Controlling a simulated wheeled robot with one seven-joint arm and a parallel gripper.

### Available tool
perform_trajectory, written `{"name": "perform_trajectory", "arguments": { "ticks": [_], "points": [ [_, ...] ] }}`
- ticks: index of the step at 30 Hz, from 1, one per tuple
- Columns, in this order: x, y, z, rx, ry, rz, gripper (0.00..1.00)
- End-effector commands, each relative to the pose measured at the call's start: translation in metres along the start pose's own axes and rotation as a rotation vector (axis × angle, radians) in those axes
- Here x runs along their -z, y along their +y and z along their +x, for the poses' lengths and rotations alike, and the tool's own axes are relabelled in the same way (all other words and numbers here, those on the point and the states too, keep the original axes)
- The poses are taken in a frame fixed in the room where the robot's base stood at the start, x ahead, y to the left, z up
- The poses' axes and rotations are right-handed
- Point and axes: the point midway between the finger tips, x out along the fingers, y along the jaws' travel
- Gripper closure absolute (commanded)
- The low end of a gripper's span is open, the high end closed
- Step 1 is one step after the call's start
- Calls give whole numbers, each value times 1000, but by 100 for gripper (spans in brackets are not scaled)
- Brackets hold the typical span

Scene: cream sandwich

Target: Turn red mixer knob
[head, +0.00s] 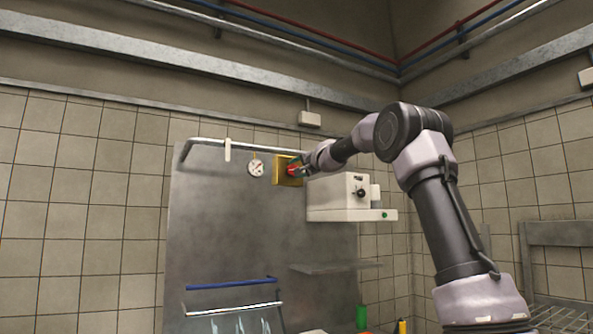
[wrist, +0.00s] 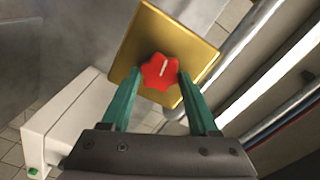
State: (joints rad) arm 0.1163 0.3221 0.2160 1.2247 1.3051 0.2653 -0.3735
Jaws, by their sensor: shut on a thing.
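The red knob (wrist: 160,72) is lobed, with a white pointer line, and sits on a square gold plate (wrist: 143,42). In the head view the red knob (head: 292,170) shows on the gold plate (head: 279,171) on the metal back panel, partly covered by my gripper. My gripper (wrist: 158,82) has green fingers, one on each side of the knob in the wrist view. It is shut on the knob. In the head view my gripper (head: 299,169) reaches the plate from the right.
A white mixer-like machine (head: 338,196) with a black knob stands just right of and below the plate. A round dial (head: 256,168) hangs to the left. A pipe (head: 240,146) runs above. A blue rail (head: 230,284) and metal shelf (head: 330,267) are lower down.

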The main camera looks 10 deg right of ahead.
Motion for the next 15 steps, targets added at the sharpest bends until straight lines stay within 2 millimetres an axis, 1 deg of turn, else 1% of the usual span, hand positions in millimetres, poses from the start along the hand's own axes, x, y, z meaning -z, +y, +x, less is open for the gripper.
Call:
{"name": "perform_trajectory", "arguments": {
  "ticks": [12,13,14,15],
  "points": [
    [0,1,0,-2,0,7,95],
    [0,1,0,-2,0,7,35],
    [0,1,0,-2,0,7,24],
    [0,1,0,-1,0,7,9]
  ]
}}
